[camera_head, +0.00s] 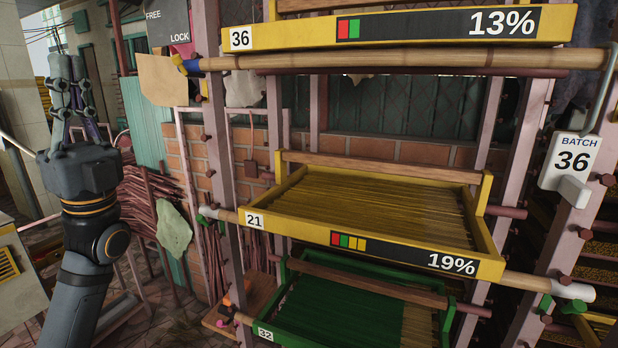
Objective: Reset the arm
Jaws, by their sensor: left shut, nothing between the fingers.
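My left gripper (67,85) points up at the left side of the head view, with its arm rising from the bottom left. Its fingers are shut and hold nothing. It is apart from the rack, to the left of the yellow tray (375,245) marked 21 and 19%. My right gripper does not show.
A rack holds a yellow tray marked 36 and 13% (400,28) at the top and a green tray marked 32 (350,332) below. A BATCH 36 tag (572,160) hangs at right. A FREE/LOCK sign (167,22) is at upper left. Bundled sticks (160,215) stand behind my left arm.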

